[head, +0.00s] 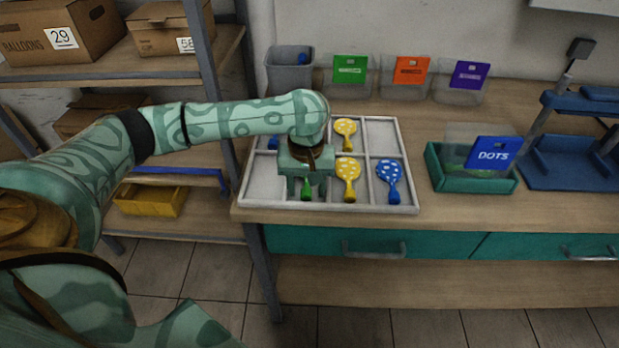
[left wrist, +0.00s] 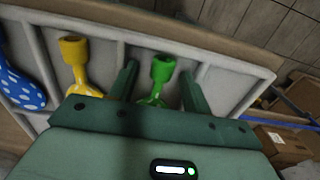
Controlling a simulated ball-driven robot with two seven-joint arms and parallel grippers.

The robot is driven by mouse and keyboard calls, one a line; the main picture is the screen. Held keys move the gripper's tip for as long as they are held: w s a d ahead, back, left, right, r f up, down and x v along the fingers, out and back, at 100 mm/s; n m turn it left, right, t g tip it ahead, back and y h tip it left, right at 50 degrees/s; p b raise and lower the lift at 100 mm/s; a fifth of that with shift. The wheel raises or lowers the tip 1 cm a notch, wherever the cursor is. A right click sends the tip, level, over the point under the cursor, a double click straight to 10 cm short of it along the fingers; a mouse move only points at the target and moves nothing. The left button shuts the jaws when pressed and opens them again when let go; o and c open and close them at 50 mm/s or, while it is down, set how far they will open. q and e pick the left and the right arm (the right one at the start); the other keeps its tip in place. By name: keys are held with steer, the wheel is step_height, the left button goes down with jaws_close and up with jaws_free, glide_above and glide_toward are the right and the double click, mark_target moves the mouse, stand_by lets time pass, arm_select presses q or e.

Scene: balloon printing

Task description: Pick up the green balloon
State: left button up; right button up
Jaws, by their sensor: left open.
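The green balloon (head: 306,190) lies in a front compartment of the white divided tray (head: 375,208), partly hidden under my left gripper in the head view. In the left wrist view, the green balloon (left wrist: 161,72) shows its neck between the two fingers, with its body hidden behind the gripper. My left gripper (head: 306,187) is open and points down over it, one finger on each side, with gaps visible between the fingers and the neck. I cannot tell whether the fingers touch the tray floor. My right gripper is not in view.
Yellow dotted balloons (head: 348,180) and a blue dotted balloon (head: 389,181) lie in neighbouring compartments. A teal DOTS box (head: 470,183) and a blue press (head: 570,165) stand right. A grey bin (head: 289,75) and labelled bins stand behind. A metal shelf post (head: 203,60) is left.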

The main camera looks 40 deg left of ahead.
arm_select(q)
steer(key=shift+s+r, duration=0.1)
steer(key=shift+r, duration=0.05)
steer(key=shift+c, duration=0.6)
steer(key=c, duration=0.7)
steer(key=shift+c, duration=0.2)
